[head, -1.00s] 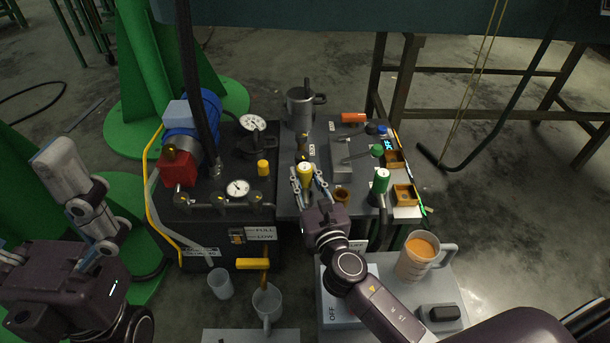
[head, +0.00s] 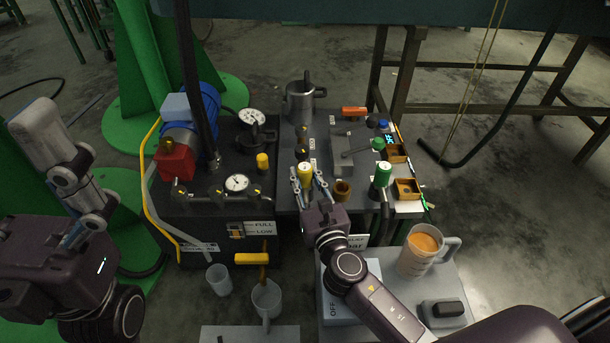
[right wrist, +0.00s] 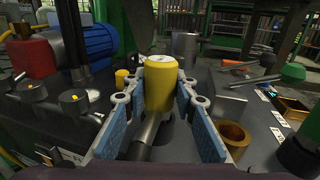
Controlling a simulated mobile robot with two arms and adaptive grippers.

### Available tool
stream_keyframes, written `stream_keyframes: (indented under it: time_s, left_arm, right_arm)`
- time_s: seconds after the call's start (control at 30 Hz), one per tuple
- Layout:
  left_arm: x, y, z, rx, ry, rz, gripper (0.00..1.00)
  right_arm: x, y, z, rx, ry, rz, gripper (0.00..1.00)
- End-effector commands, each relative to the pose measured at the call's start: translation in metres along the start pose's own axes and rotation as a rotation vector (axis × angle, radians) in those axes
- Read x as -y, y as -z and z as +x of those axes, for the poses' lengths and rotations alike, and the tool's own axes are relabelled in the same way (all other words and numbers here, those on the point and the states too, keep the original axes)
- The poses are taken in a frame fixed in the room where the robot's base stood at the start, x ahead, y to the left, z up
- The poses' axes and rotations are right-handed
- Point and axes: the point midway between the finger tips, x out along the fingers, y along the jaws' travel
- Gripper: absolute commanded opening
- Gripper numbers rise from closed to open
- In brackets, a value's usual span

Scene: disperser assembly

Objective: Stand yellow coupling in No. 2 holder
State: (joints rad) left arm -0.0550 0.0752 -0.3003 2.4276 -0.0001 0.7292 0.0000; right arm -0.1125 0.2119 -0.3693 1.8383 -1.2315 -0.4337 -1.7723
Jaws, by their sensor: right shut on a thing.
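The yellow coupling (head: 305,172) is held between the fingers of my right gripper (head: 308,184). In the right wrist view the yellow coupling (right wrist: 160,85) stands about upright between the two blue finger pads of my right gripper (right wrist: 160,112), with a grey stem or hose below it. I cannot tell whether its lower end touches anything. The number tags by the holders are too small to read, so I cannot tell which is No. 2. Dark posts (head: 302,152) stand just behind the coupling. My left gripper (head: 58,165) is raised at the left, away from the bench.
A brown ring (head: 342,190) is right of my right gripper. A green coupling (head: 384,172) stands farther right, near wooden boxes (head: 407,189). A small yellow cap (head: 262,161) and gauges (head: 237,184) are to the left. A grey mug (head: 299,102) stands behind.

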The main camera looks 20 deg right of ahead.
Motion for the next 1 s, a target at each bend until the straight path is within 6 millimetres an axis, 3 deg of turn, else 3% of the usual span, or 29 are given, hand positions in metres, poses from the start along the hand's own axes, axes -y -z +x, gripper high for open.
stream_keyframes:
  time_s: [0.03,0.07,0.23,0.57,1.0]
  left_arm:
    - [0.0,0.0,0.001,-0.005,-0.002,0.001,0.97]
    - [0.0,0.001,0.003,-0.007,-0.002,0.001,0.97]
    - [0.0,0.001,0.004,-0.011,-0.002,0.001,0.97]
    - [0.001,0.003,0.003,-0.012,0.004,0.002,0.97]
    - [0.001,0.002,0.002,-0.009,0.002,0.001,0.97]
  right_arm:
    - [0.0,0.0,0.0,0.003,-0.001,0.0,0.0]
    - [0.0,-0.001,0.0,0.003,-0.001,0.0,0.27]
    - [0.0,-0.001,0.0,0.002,0.0,0.0,0.46]
    - [0.0,0.002,-0.004,-0.003,0.0,0.0,0.46]
    - [0.0,0.002,-0.066,-0.002,0.0,0.001,0.46]
